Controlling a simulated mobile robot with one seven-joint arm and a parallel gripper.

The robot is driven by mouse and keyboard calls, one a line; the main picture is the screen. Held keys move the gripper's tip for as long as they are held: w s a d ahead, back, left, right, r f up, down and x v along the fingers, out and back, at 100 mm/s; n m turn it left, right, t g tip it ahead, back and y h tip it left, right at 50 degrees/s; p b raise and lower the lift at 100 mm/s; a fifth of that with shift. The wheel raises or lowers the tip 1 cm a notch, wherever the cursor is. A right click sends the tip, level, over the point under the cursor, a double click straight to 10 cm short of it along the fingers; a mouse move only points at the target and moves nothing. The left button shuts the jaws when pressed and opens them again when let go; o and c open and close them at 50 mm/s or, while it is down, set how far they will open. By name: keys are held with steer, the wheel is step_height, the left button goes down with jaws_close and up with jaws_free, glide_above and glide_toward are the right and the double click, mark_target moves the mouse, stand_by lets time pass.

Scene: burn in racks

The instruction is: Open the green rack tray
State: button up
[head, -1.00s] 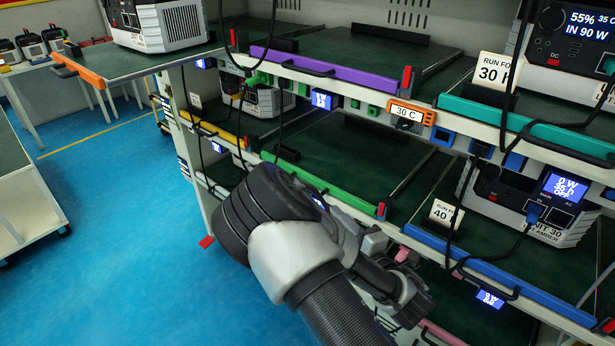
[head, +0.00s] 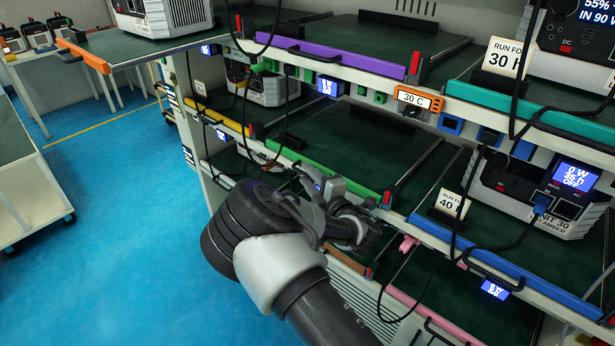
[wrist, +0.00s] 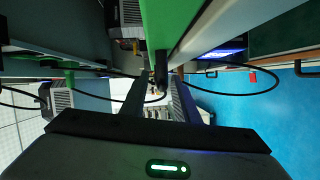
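The green rack tray has a green front edge (head: 350,181) and a dark green, empty deck (head: 350,138). It sits in the middle shelf, its edge roughly in line with the rack front. My gripper (wrist: 159,105) is at this edge. In the wrist view, the green edge (wrist: 162,20) comes down from the top, and its black handle (wrist: 161,72) lies at or between the ends of my two spread dark fingers. Contact cannot be told. In the head view my own wrist hides the fingers and the handle.
A purple-edged tray (head: 330,60) is above, a yellow-edged one (head: 221,117) to the left and a blue-edged one (head: 510,266) to the right. Loose black cables hang near my gripper. An orange-edged tray (head: 82,55) sticks out at upper left. Blue floor (head: 120,240) is clear.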

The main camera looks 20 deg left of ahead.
steer(key=shift+w+a, duration=0.25)
jaws_close()
steer(key=s+a, duration=0.4)
steer(key=s, duration=0.7)
steer(key=s+a+b, duration=0.1)
steer(key=s+a, duration=0.4)
steer(key=s, duration=0.6)
steer(key=s+a+b, duration=0.1)
steer(key=s+a, duration=0.3)
steer(key=s, duration=0.7)
steer(key=shift+s+a, duration=0.35)
steer(key=shift+a, duration=0.05)
steer(key=shift+f, duration=0.1)
jaws_free()
steer(key=shift+s+a, duration=0.1)
steer(key=shift+s, duration=0.05)
